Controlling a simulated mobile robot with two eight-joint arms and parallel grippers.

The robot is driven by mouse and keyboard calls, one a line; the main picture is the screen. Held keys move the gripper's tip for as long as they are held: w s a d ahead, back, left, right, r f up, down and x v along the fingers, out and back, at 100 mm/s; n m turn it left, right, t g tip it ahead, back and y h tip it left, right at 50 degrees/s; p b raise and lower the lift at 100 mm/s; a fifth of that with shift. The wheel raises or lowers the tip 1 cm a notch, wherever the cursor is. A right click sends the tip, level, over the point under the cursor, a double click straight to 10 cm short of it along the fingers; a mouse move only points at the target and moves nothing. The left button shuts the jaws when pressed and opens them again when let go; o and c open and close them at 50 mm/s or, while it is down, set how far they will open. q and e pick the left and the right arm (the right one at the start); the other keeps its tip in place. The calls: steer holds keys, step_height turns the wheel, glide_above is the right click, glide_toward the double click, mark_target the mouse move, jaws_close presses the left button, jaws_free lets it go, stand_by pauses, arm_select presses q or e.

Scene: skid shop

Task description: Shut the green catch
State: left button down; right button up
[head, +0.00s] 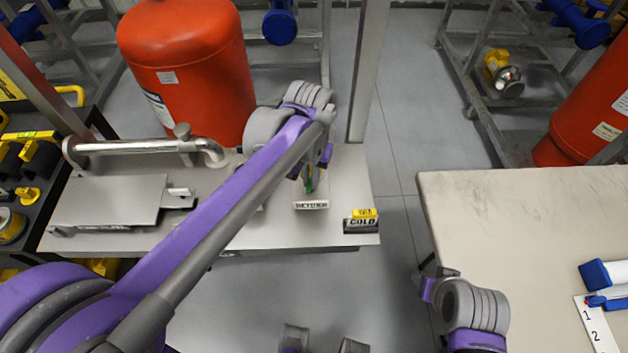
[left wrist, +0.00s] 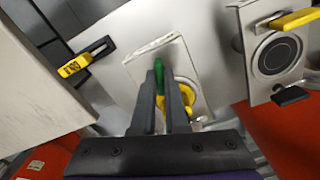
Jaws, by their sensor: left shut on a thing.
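The green catch (head: 311,184) shows as a small green piece above the plate with the RETURN label. In the left wrist view the green catch (left wrist: 158,68) is at the fingertips of my left gripper (left wrist: 168,76), against a pale square plate (left wrist: 150,47). My left gripper (head: 312,174) is shut on the green catch, and its fingers hide most of it. A yellow part (left wrist: 187,92) shows just behind the fingers. My right gripper (head: 430,274) hangs by the near left corner of the right table; its fingers are too unclear to tell open from shut.
A steel bench (head: 345,185) carries a metal pipe (head: 130,147) and a COLD label (head: 360,223). A red tank (head: 190,65) stands close behind. In the left wrist view, a round fitting with a yellow lever (left wrist: 293,20) is at right. A pale table (head: 510,215) is at right.

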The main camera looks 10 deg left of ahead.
arm_select(q)
steer(key=shift+n, duration=1.7)
arm_select(e)
steer(key=shift+r, duration=0.25)
arm_select(q)
steer(key=shift+n, duration=0.3)
steer(key=c, duration=0.9)
jaws_free()
steer(key=shift+c, duration=0.2)
steer(key=shift+r+p, duration=2.4)
steer(key=shift+r, duration=1.15)
arm_select(e)
steer(key=r, duration=0.2)
steer(key=w+r, duration=0.2)
steer(key=r, duration=0.1)
steer(key=shift+r, duration=0.3)
arm_select(q)
steer(key=shift+f, duration=0.1)
arm_select(e)
steer(key=shift+s, duration=0.1)
